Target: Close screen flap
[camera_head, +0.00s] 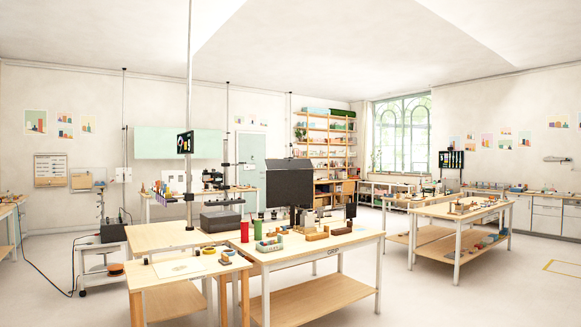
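A large black screen (289,189) stands on the near wooden table, its broad dark face toward me. A grey flap-like panel (289,163) shows along its top edge and looks tilted back. I cannot tell from here how it is hinged. Neither of my grippers is in view, and nothing is seen touching the screen or the panel.
The near wooden table (335,243) also holds a red cylinder (244,231), a green bin (269,244) and small wooden pieces. A dark grey box (220,221) and a tall metal pole (189,100) stand to the left. Open floor (440,295) lies to the right.

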